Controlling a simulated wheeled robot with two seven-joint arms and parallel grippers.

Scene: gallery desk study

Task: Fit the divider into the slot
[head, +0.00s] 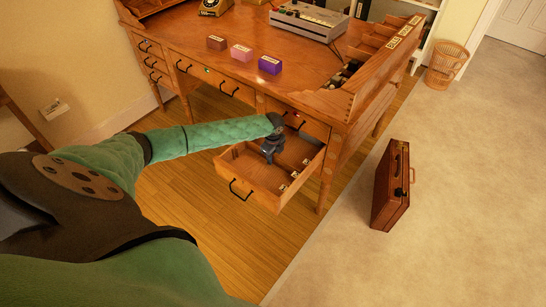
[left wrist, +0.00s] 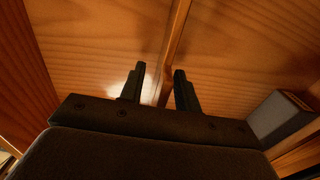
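An open drawer (head: 252,193) juts from the front of the wooden desk. My left gripper (head: 267,157) points down into it. In the left wrist view, the two dark fingers of this gripper (left wrist: 160,72) are spread apart. A thin wooden strip, seemingly the divider (left wrist: 173,48), runs down the picture between the fingertips, nearer the right one. I see a gap on the left side, so the fingers do not appear closed on it. The slot cannot be made out; the gripper hides part of the drawer floor. My right gripper is not in view.
Brown (head: 217,43), pink (head: 241,53) and purple (head: 269,65) labelled blocks stand on the desk top (head: 200,60). A grey box (left wrist: 283,115) lies beside the gripper in the left wrist view. A brown briefcase (head: 385,190) stands on the carpet, right of the drawer.

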